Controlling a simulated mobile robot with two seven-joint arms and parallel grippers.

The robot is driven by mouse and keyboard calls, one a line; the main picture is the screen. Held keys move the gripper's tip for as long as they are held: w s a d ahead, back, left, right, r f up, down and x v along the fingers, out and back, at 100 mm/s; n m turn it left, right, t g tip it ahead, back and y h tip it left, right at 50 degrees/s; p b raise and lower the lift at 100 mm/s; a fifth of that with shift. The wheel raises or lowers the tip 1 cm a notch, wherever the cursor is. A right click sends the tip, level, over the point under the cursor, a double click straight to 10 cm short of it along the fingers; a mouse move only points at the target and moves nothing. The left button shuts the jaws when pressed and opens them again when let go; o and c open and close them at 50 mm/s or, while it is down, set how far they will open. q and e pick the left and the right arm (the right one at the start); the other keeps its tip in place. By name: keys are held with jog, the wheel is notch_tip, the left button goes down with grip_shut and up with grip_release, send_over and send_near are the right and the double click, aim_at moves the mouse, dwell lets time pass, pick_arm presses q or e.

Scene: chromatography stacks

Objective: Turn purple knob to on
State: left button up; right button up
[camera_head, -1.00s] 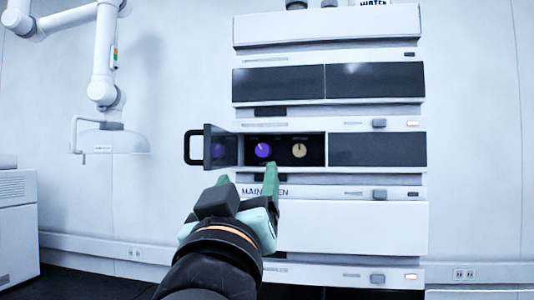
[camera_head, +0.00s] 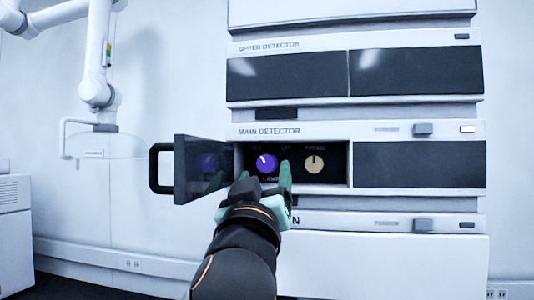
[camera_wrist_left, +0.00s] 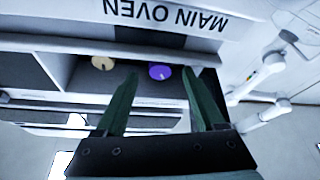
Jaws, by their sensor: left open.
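The purple knob (camera_head: 267,164) sits in the open left compartment of the main detector, and its white mark points to the upper left. My left gripper (camera_head: 254,177) is open in front of this compartment, partly covering its lower edge. One green finger rises just right of the knob in the head view. In the left wrist view, the purple knob (camera_wrist_left: 160,72) shows between the two spread green fingertips (camera_wrist_left: 160,77), and I see no contact. My right gripper is not in view.
A beige knob (camera_head: 314,163) sits right of the purple one. The compartment's dark door (camera_head: 190,185) with its black handle (camera_head: 157,168) swings out to the left, close to my gripper. The dark panel (camera_head: 420,164) on the right is shut. A white jointed arm (camera_head: 97,70) hangs at the left wall.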

aim_at(266, 165)
pick_arm(q)
jog(key=p+x, duration=0.1)
jog(key=x, duration=0.3)
jog(key=shift+w+r, duration=0.1)
jog(key=shift+r, duration=0.05)
jog(key=shift+w, duration=0.5)
jog(key=shift+d, duration=0.1)
grip_shut()
